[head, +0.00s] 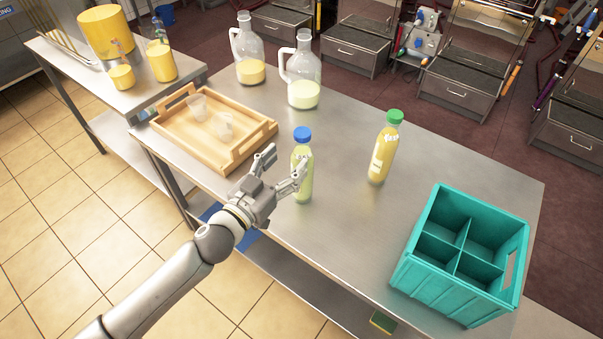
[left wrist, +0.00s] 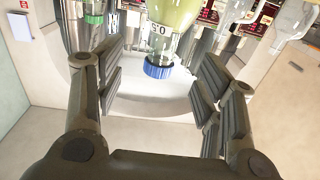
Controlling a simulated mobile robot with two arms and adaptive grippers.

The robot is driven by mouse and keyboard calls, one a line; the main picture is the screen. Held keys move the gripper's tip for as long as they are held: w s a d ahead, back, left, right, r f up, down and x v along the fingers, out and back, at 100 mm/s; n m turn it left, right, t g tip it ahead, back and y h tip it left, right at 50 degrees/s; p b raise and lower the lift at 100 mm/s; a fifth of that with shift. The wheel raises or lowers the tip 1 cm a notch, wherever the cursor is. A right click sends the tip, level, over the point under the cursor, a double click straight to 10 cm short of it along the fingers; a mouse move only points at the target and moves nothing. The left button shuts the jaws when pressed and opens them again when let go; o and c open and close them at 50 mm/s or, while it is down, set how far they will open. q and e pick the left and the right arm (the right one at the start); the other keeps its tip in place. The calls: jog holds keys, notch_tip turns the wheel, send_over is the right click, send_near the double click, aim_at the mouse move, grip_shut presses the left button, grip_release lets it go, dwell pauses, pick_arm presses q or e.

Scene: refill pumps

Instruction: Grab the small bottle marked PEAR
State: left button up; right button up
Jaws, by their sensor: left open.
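A small bottle of pale green liquid with a blue cap (head: 303,165) stands upright on the steel table. A second small bottle, yellow with a green cap (head: 383,148), stands upright further right. Their label words are too small to read, so I cannot tell which is marked PEAR. My left gripper (head: 283,168) is open, just left of the blue-capped bottle. In the left wrist view my open left gripper (left wrist: 165,90) has the blue-capped bottle (left wrist: 168,35) upside down between and beyond its fingers. I cannot tell whether they touch. My right gripper is out of view.
A wooden tray (head: 180,148) with two clear cups lies at the left. Two glass jugs (head: 250,72) (head: 304,95) stand at the back. A teal divided crate (head: 415,290) is at the right. The steel table (head: 345,215) is bare between the bottles and the crate.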

aim_at(298, 144)
pick_arm(q)
jog(key=x, duration=0.2)
jog(key=shift+w+d, duration=0.25)
jog(key=shift+w+d+r+p, duration=0.15)
jog(key=shift+w+r+p, duration=0.2)
jog(key=shift+p, duration=0.1)
jog(key=shift+p+x, duration=0.65)
jog(key=shift+x, duration=1.6)
jog(key=shift+w, duration=0.1)
jog(key=c, duration=1.4)
grip_shut()
jog(key=shift+r, duration=0.25)
